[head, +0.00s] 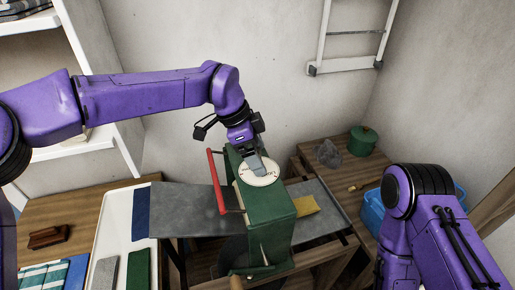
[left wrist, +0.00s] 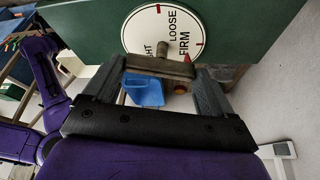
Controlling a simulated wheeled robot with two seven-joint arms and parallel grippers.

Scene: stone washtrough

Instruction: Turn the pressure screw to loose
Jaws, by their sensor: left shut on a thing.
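The pressure screw's bar handle (left wrist: 158,66) sits between the two fingers of my left gripper (left wrist: 155,88) in the left wrist view, and the gripper is shut on it. Its short stem meets a round white dial (left wrist: 140,32) marked LOOSE, FIRM and a partly hidden word ending in "HT". Red marks show on the dial; which one the screw stands at I cannot tell. In the head view the dial (head: 259,175) lies on top of the green mangle (head: 268,222), with my left gripper (head: 256,167) pointing down over it. My right gripper is out of view.
A red crank bar (head: 216,182) stands at the mangle's left side, close to my left gripper. Grey boards (head: 195,212) extend from the mangle. A green pot (head: 362,140) and blue basin (head: 371,212) are at the right. A white trough (head: 113,220) is at the left.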

